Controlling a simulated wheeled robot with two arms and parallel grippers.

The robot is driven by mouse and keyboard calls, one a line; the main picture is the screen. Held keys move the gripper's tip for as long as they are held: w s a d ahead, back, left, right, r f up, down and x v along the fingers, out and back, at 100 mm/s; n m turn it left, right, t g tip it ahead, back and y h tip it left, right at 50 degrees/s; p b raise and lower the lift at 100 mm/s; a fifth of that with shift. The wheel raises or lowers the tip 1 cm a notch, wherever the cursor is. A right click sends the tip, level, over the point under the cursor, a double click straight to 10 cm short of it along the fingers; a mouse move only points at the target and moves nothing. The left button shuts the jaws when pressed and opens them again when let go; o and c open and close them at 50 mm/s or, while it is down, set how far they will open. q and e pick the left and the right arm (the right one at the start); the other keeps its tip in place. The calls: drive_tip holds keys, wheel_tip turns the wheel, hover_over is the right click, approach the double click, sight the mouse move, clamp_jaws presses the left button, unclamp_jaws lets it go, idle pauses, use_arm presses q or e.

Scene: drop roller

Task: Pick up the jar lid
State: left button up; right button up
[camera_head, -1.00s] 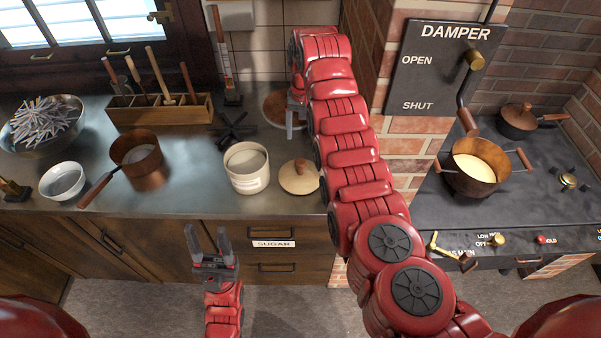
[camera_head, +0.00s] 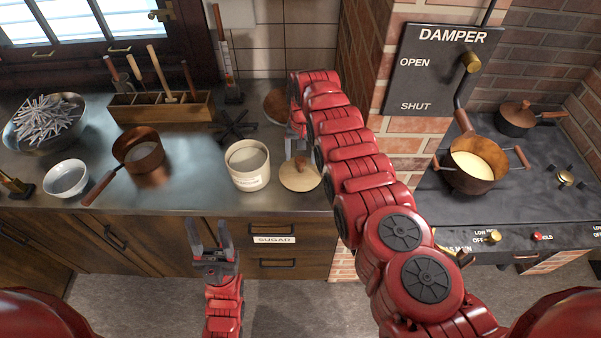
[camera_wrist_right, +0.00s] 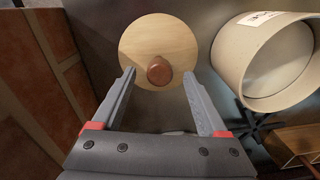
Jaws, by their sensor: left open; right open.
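The jar lid (camera_head: 301,179) is a round pale wooden disc with a brown knob, lying on the counter just right of the cream jar (camera_head: 247,165). My right gripper (camera_head: 296,148) is open above the lid, partly hidden by my arm. In the right wrist view the lid (camera_wrist_right: 160,50) lies just beyond the open fingertips (camera_wrist_right: 158,76), with its knob (camera_wrist_right: 159,71) between them. I cannot tell the exact height above the knob. My left gripper (camera_head: 208,225) is open and empty, in front of the drawers.
The jar also shows in the right wrist view (camera_wrist_right: 235,58), close beside the right finger. A copper pan (camera_head: 140,155), a white bowl (camera_head: 66,178) and a black trivet (camera_head: 233,126) stand on the counter. The brick pillar (camera_head: 405,155) is right of the lid.

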drive_tip(key=shift+f, duration=0.3)
drive_tip(key=shift+c, duration=0.2)
clamp_jaws()
